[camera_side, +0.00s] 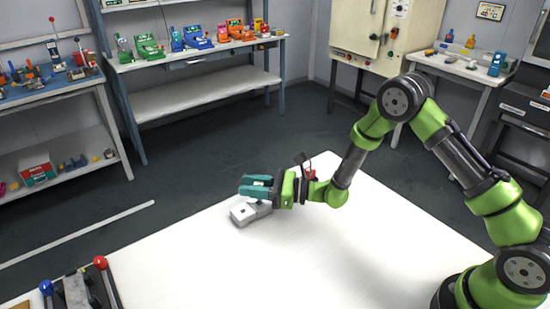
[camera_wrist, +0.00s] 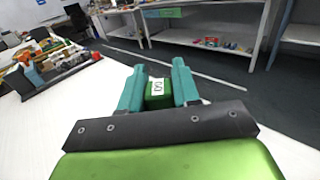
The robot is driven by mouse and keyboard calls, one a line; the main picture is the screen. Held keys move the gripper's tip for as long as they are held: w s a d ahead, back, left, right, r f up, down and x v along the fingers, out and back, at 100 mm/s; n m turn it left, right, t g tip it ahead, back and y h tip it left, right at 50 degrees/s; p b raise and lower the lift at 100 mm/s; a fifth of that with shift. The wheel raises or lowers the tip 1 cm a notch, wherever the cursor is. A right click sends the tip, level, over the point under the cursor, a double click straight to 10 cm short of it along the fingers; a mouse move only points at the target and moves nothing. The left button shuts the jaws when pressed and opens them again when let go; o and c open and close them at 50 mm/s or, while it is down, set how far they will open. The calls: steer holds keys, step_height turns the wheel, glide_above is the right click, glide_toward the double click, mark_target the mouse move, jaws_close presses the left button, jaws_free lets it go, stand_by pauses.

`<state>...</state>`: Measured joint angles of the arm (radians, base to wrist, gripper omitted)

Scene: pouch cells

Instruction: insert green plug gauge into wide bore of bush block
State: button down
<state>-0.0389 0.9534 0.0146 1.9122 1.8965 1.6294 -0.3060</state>
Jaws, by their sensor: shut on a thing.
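The bush block (camera_side: 243,215) is a small pale grey block on the white table in the side view, with a dark opening on its near face. My gripper (camera_side: 247,185) lies level, its teal fingers pointing left, just above the block. In the wrist view my gripper (camera_wrist: 157,72) is shut on the green plug gauge (camera_wrist: 155,99), which carries a white label. The gauge is mostly hidden by the fingers in the side view. I cannot tell whether it touches the block. The block and its wide bore cannot be made out in the wrist view.
The white table (camera_side: 330,250) is clear to the right and in front of the block. A dark fixture with a red-knobbed lever (camera_side: 101,263) and a blue-knobbed lever (camera_side: 46,288) stands at the near left. Shelves with coloured devices (camera_side: 198,38) stand beyond the table.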

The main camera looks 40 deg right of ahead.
mark_target(254, 202)
steer(key=shift+f, duration=1.6)
stand_by(0.5)
steer(key=c, duration=0.7)
jaws_free()
steer(key=shift+c, duration=0.2)
steer(key=shift+f, duration=0.1)
steer(key=v, duration=1.6)
steer(key=shift+s+d, duration=0.3)
